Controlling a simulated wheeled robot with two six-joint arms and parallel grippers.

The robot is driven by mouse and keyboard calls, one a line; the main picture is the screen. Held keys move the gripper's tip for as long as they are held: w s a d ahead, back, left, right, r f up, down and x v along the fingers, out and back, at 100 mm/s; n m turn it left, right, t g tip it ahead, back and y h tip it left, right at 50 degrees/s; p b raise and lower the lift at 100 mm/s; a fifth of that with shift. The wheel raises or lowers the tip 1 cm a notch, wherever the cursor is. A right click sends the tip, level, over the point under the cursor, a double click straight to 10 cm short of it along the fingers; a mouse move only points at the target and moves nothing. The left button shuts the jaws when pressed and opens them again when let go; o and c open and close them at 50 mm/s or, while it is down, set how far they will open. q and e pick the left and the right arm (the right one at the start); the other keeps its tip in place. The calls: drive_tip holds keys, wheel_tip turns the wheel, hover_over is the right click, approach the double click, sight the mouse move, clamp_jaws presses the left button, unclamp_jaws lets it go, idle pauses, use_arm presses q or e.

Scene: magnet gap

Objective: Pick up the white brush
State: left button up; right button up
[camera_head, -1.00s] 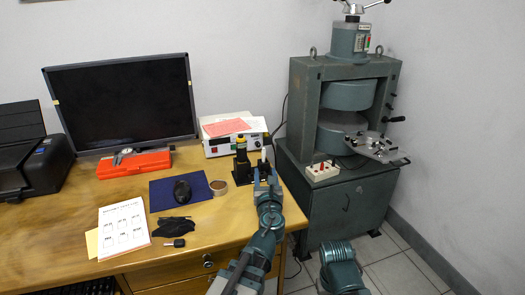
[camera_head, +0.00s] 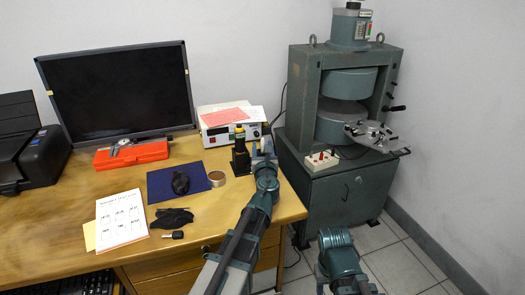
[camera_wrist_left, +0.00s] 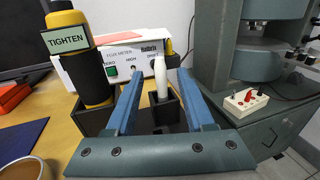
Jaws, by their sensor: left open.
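The white brush (camera_wrist_left: 160,78) stands upright in a small black holder (camera_wrist_left: 166,110) near the desk's back right edge. In the left wrist view my left gripper (camera_wrist_left: 159,76) is open, with one blue finger on each side of the brush; a gap shows on both sides. In the head view my left gripper (camera_head: 264,156) is at the holder and hides most of it; only a small white tip shows.
A yellow-and-black tool labelled TIGHTEN (camera_wrist_left: 80,50) stands close left of the brush. The flux meter (camera_head: 228,127) is behind. The large press (camera_head: 345,100) and red-switch box (camera_head: 321,168) are right.

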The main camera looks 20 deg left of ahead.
use_arm(q)
drive_tip(key=shift+x, duration=2.6)
clamp_jaws()
drive_tip(key=shift+d, duration=0.1)
